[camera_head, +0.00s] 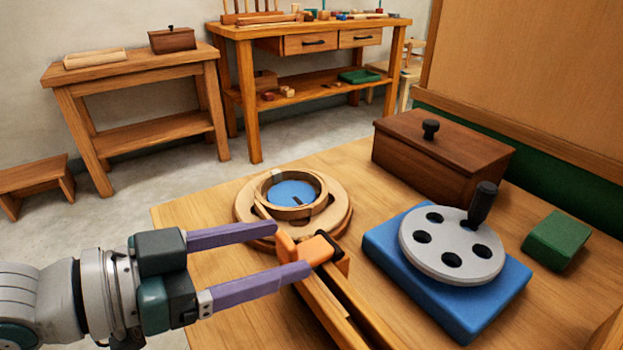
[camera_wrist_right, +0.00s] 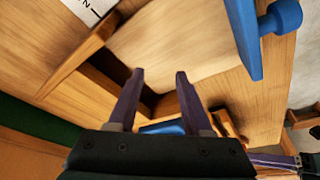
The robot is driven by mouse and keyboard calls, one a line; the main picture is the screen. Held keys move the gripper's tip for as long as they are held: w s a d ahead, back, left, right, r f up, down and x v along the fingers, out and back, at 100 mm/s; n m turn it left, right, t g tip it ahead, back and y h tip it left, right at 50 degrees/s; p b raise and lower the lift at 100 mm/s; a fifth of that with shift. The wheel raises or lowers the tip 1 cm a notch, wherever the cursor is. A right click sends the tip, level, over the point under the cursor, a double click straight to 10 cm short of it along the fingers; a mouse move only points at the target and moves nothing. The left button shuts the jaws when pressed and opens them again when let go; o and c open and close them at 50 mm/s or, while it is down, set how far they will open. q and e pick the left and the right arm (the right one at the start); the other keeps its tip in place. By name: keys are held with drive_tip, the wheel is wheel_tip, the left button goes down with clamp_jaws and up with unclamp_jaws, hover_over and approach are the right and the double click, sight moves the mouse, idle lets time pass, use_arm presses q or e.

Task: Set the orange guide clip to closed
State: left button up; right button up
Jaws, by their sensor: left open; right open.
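The orange guide clip (camera_head: 306,247) sits at the far end of a wooden rail (camera_head: 325,305) on the bench in the head view, beside a dark end piece. My left gripper (camera_head: 292,249) is open, with one purple finger on the far side of the clip and the other overlapping its near edge. I cannot tell whether either finger touches it, and the near finger hides part of the clip. My right gripper (camera_wrist_right: 160,72) shows only in its own wrist view. It is open with nothing between its fingers, over wooden parts and a dark gap.
A round wooden ring with a blue disc (camera_head: 293,191) stands just beyond the clip. To the right are a blue base (camera_head: 450,315) with a grey holed dial (camera_head: 450,245), a lidded brown box (camera_head: 435,155) and a green block (camera_head: 556,241). A blue panel (camera_wrist_right: 245,35) is near the right gripper.

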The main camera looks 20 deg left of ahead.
wheel_tip(320, 180, up, 2)
drive_tip(key=shift+r+p, duration=0.1)
drive_tip(key=shift+p, duration=0.95)
use_arm(q)
drive_tip(key=v, duration=0.9)
drive_tip(key=shift+s+a, duration=0.25)
drive_tip(key=shift+r, duration=0.1)
